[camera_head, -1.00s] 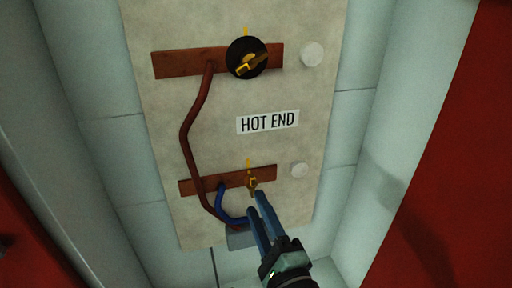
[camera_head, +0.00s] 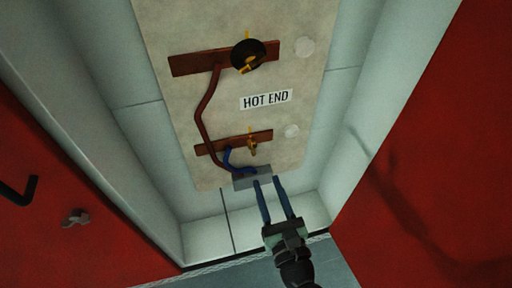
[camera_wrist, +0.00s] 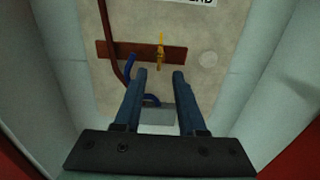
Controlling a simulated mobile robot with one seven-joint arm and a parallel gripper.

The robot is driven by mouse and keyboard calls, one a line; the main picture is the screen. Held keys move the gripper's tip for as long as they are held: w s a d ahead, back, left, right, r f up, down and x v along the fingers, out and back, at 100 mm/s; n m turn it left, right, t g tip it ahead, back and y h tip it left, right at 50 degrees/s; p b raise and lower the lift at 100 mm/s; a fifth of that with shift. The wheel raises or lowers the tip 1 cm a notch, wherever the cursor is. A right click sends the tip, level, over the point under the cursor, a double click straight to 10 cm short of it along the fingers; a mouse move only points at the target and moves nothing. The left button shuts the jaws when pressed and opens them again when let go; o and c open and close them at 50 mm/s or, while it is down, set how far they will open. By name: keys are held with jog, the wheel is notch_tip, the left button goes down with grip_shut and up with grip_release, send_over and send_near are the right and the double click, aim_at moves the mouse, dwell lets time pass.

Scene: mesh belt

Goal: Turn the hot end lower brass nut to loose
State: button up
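The lower brass nut (camera_head: 252,146) sits on the lower copper bar (camera_head: 225,146) of the pale panel, below the HOT END label (camera_head: 266,99). In the wrist view the nut (camera_wrist: 160,58) shows as a narrow, upright brass piece above my fingertips. A small yellow mark stands at its top. My gripper (camera_head: 268,181) is below the nut and apart from it. Its two blue fingers are spread with nothing between them; the wrist view shows the gap (camera_wrist: 160,76) too.
An upper copper bar (camera_head: 200,63) carries a black round knob (camera_head: 249,54) with a brass piece. A brown cable (camera_head: 206,110) and a blue cable (camera_head: 229,160) run to a grey block (camera_head: 251,179) near my fingertips. Pale walls and red panels flank the recess.

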aim_at(254, 148)
jog(key=x, duration=1)
jog(key=shift+w, duration=0.15)
grip_shut()
